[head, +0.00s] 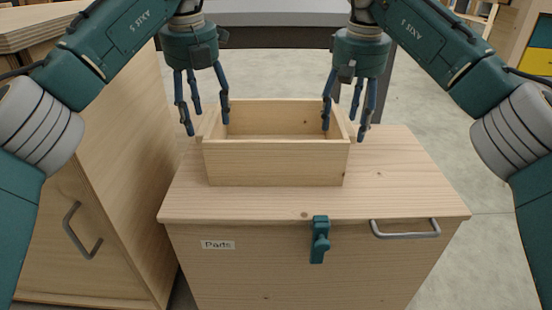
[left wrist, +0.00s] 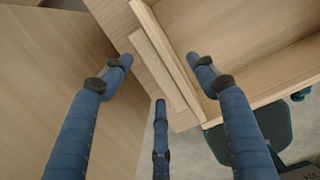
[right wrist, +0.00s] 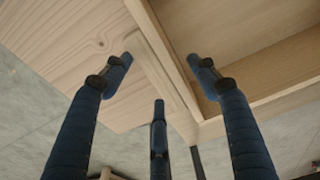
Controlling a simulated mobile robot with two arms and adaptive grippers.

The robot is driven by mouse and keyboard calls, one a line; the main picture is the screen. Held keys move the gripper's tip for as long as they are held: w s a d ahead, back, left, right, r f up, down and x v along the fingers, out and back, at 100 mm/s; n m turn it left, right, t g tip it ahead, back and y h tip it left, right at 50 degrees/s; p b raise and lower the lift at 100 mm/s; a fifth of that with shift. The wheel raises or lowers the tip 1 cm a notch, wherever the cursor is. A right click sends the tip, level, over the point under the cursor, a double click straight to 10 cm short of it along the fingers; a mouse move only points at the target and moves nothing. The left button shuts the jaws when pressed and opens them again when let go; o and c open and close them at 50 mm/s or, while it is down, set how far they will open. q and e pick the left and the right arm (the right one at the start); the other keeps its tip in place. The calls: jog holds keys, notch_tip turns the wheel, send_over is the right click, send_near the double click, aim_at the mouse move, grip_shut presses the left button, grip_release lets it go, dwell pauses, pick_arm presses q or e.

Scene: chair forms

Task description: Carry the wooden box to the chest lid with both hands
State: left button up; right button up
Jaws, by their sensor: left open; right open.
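The open-topped wooden box (head: 275,163) stands upright on the lid (head: 395,180) of the wooden chest, towards its left and back. My left gripper (head: 206,127) is open above the box's left wall, its fingers on both sides of it. In the left wrist view the box (left wrist: 245,88) has a wooden strip (left wrist: 158,68) along its side, between the fingertips. My right gripper (head: 344,132) is open at the right wall, with fingers inside and outside. The right wrist view shows the box (right wrist: 265,95) likewise. I cannot tell whether any fingertip touches the wood.
The chest front has a green latch (head: 320,240), a metal handle (head: 405,229) and a "Parts" label (head: 217,244). A taller wooden cabinet (head: 110,170) stands close on the left. The lid is bare to the right of the box. Grey floor (head: 470,140) is open at right.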

pick_arm(q)
notch_tip(320, 180, up, 10)
jog(key=s, duration=0.1)
jog(key=shift+s+r, duration=0.15)
jog(key=shift+r, duration=0.05)
pick_arm(e)
notch_tip(320, 180, up, 12)
jog(key=s, duration=0.1)
jog(key=shift+s, duration=0.25)
dwell(0.4)
